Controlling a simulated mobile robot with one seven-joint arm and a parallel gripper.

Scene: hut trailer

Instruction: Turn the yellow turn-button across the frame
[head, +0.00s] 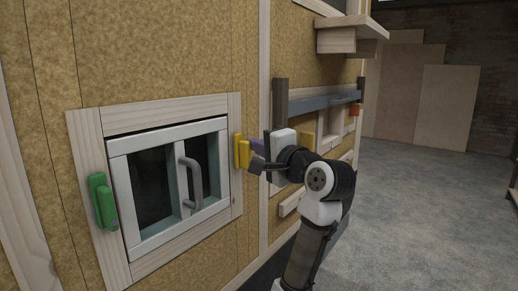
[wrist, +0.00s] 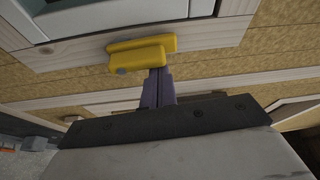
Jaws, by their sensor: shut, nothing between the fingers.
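The yellow turn-button (head: 242,151) is on the right side of the pale wooden frame (head: 236,190), its bar upright, along that side. The white window (head: 118,190) with a grey handle sits in the frame and looks shut. In the wrist view the yellow turn-button (wrist: 138,57) is just beyond my fingertips. My gripper (head: 253,144) is at the right of the button, fingers together and empty. The purple fingers also show in the wrist view (wrist: 157,74), their tips at the button's edge. I cannot tell whether they touch it.
A green turn-button (head: 103,201) stands upright on the frame's left side. A blue-grey rail (head: 335,102) and a dark upright post (head: 281,100) are on the wall behind my gripper. A wooden shelf (head: 345,30) juts out above. The floor at the right is clear.

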